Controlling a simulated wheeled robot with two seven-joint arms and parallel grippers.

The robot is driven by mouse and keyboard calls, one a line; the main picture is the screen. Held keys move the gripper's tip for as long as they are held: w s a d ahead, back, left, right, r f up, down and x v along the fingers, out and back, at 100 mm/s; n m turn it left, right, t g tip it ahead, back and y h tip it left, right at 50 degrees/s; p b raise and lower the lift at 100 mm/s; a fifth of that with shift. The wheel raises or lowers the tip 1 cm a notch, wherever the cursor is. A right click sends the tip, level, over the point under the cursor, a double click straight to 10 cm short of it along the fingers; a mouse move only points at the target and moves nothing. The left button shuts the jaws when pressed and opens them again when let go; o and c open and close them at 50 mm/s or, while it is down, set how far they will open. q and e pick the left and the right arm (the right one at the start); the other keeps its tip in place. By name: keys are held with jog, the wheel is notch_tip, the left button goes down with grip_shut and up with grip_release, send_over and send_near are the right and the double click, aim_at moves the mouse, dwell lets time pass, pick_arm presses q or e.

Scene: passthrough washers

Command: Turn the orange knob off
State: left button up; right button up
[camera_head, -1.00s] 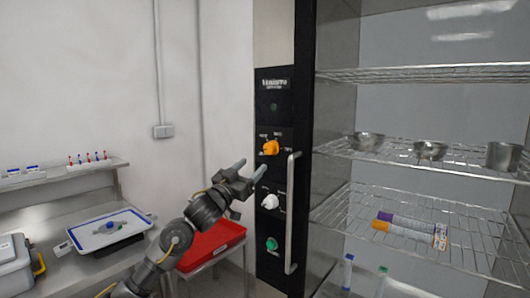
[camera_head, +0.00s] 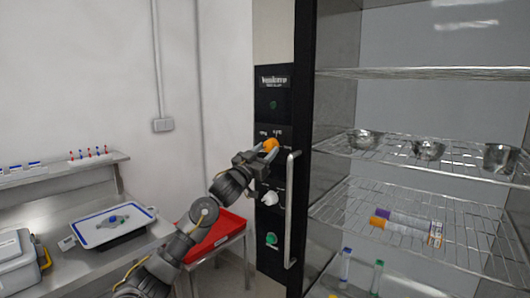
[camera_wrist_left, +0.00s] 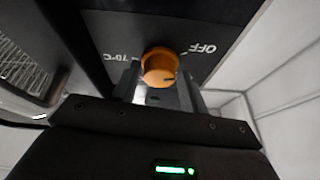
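The orange knob (camera_head: 270,144) is on the black control panel (camera_head: 273,102) of the tall cabinet, above a white knob (camera_head: 270,198) and a green knob (camera_head: 272,239). My left gripper (camera_head: 264,152) is at the orange knob, its fingers partly covering it from below. In the left wrist view the orange knob (camera_wrist_left: 160,68) sits between the two spread fingers (camera_wrist_left: 158,88), with "OFF" printed to one side and "70°C" to the other. A dark pointer mark shows on the knob. Whether the fingers touch the knob is unclear. My right gripper is not in view.
A vertical metal door handle (camera_head: 291,210) stands just right of the knobs. The cabinet's wire shelves (camera_head: 420,210) hold metal bowls and tubes. A red tray (camera_head: 218,232) and a steel bench (camera_head: 70,215) with a white tray are at left.

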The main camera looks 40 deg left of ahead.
pick_arm(q)
jog(key=c, duration=0.6)
jog(key=n, duration=0.1)
jog(key=n+y+p, duration=0.1)
jog(key=n+p, duration=0.1)
jog(key=shift+d+r+y, duration=0.2)
jog(key=shift+r+y, duration=0.05)
jog(key=shift+y, duration=0.05)
jog(key=shift+f+n+y+p, duration=0.15)
jog(key=shift+n+y+p, duration=0.2)
jog(key=shift+n, duration=0.55)
jog(key=o, duration=1)
jog(key=shift+f, duration=0.1)
